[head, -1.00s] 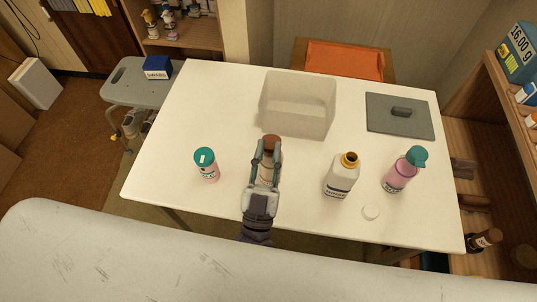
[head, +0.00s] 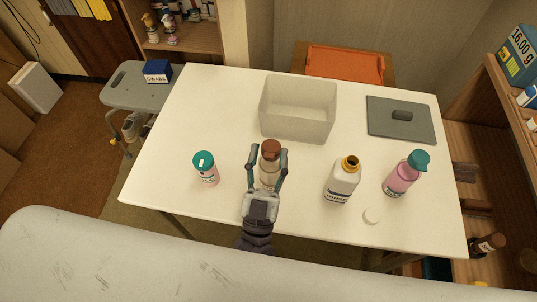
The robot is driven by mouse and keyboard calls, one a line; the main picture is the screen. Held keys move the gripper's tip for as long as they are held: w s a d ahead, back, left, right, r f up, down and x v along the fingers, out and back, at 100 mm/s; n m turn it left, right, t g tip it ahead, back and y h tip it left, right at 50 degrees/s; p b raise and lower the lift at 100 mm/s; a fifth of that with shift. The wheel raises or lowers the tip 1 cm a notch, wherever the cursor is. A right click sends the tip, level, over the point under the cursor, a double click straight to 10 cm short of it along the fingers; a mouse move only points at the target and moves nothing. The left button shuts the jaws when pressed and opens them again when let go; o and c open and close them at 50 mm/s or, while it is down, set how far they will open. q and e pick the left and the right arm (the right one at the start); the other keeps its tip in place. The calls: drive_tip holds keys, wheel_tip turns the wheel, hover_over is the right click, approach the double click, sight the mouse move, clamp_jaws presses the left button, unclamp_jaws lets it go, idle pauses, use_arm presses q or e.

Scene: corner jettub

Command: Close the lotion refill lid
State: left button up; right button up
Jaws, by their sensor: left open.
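My left gripper (head: 268,153) is open, with one finger on each side of a bottle with a brown cap (head: 271,149). The bottle stands upright and its lower part is hidden by the gripper. A white bottle with an orange-yellow neck (head: 341,182) stands to the right. A small white round cap (head: 372,215) lies on the table beside it. I cannot tell from the labels which container is the lotion refill. A pink bottle with a teal top (head: 402,178) stands farther right. A pink container with a teal lid (head: 206,168) stands left of my gripper. My right gripper is not in view.
Free table lies at the back left. A shelf unit (head: 470,135) stands along the right side.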

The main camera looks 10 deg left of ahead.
use_arm(q)
drive_tip(key=v, duration=1.2)
